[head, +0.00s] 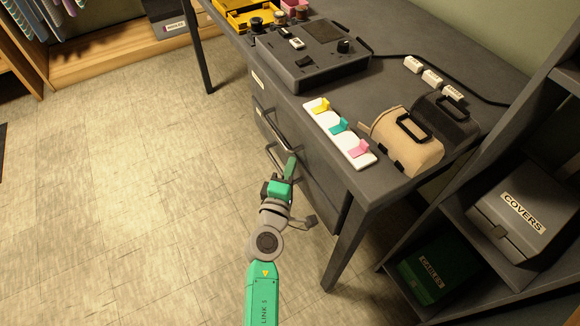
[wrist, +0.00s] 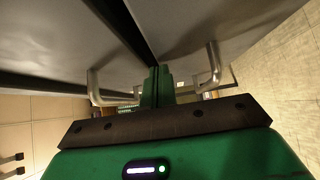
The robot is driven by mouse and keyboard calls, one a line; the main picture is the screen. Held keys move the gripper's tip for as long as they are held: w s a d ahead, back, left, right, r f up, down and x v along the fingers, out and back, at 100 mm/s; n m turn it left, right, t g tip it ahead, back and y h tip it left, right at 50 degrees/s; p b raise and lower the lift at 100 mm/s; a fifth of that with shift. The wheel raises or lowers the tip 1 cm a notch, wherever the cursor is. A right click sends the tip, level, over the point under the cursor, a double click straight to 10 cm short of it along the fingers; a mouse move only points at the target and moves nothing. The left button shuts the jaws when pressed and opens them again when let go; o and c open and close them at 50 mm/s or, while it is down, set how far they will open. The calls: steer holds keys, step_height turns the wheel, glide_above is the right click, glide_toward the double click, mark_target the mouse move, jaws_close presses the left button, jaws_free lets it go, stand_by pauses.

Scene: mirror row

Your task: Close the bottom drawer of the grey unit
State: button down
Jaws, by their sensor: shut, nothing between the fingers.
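The grey unit (head: 318,178) stands under the desk, its drawer fronts facing left. An upper bar handle (head: 268,122) shows on its front, and a lower handle (head: 272,158) shows just beyond my gripper. My gripper (head: 291,163) is shut and empty, close in front of the lower part of the unit and partly hiding it. In the wrist view, my shut green fingers (wrist: 157,84) point at the grey fronts between one handle (wrist: 96,90) on the left and another handle (wrist: 212,68) on the right. A dark gap runs between the fronts. How far the bottom drawer stands out is unclear.
The desk (head: 385,75) above carries a grey control box (head: 312,60), a white strip with coloured switches (head: 340,133) and a tan rolled case (head: 405,140). A dark shelf (head: 480,265) stands at right. The tiled floor (head: 120,200) at left is clear.

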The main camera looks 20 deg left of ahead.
steer(key=s+a+p, duration=0.1)
steer(key=s, duration=1.2)
steer(key=shift+a, duration=0.4)
steer(key=shift+f, duration=0.1)
